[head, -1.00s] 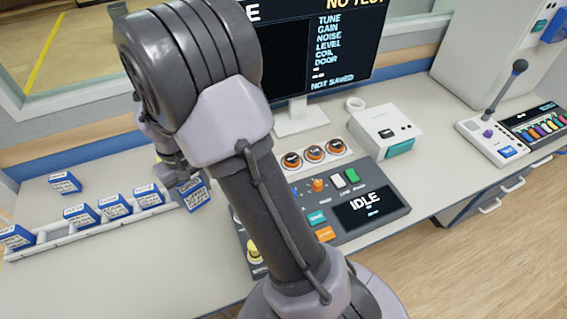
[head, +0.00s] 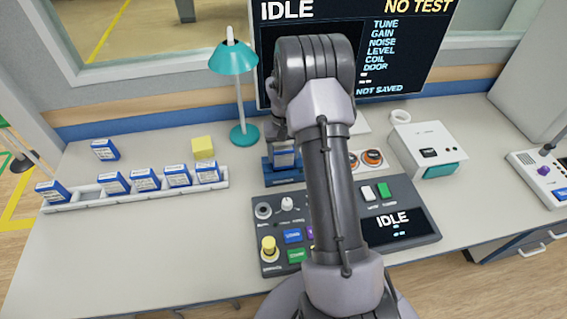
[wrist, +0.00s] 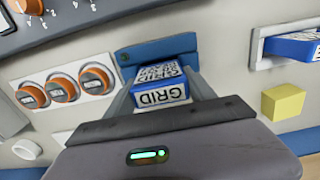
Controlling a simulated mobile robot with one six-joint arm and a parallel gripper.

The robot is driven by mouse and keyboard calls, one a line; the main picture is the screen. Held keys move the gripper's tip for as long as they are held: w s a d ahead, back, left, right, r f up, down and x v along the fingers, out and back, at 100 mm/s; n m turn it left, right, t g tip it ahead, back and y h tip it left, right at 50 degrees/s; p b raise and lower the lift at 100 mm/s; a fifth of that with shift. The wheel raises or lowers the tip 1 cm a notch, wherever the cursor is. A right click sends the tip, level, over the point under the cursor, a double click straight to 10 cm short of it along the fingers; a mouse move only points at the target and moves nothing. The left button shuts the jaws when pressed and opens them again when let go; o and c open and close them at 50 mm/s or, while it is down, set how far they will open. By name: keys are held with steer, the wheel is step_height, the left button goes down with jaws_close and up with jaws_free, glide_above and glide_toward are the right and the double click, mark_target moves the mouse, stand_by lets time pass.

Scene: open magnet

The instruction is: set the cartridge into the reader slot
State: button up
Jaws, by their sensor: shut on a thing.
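My gripper (wrist: 160,100) is shut on a cartridge with a white "GRID" label (wrist: 160,92). In the head view the held cartridge (head: 285,158) is upright, partly hidden by my arm. It is at the blue reader (head: 284,180), which stands on the desk behind the control panel. In the wrist view the blue reader (wrist: 150,50) shows just beyond the cartridge. The slot itself is hidden, and I cannot tell whether the cartridge is above it or partly in it.
A white rack (head: 85,204) with several blue cartridges stands at the left, and a loose cartridge (head: 104,149) lies behind it. A yellow block (head: 203,147) and a teal lamp (head: 244,133) are left of the reader. Orange-ringed knobs (wrist: 62,88) sit close beside it.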

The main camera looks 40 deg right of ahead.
steer(key=shift+f+b, duration=0.3)
steer(key=shift+f, duration=1.1)
steer(key=o, duration=1.4)
steer(key=shift+o, duration=0.2)
step_height(320, 180, up, 12)
steer(key=p, duration=0.4)
steer(key=shift+p, duration=0.4)
steer(key=s+a+r+t, duration=0.1)
steer(key=s+a+r, duration=0.2)
steer(key=a+r, duration=0.55)
steer(key=s+a+r+t, duration=0.2)
steer(key=s+a+r, duration=0.2)
steer(key=a+r, duration=0.5)
steer(key=s+a+r+t+y, duration=0.1)
steer(key=s+a+r, duration=0.1)
steer(key=s+a, duration=0.3)
steer(key=s+a+r+t+y, duration=0.1)
steer(key=s+a, duration=0.4)
steer(key=s, duration=0.7)
steer(key=shift+s+a+r+n+t, duration=0.35)
steer(key=shift+a+r+n+t, duration=0.05)
steer(key=shift+r, duration=0.25)
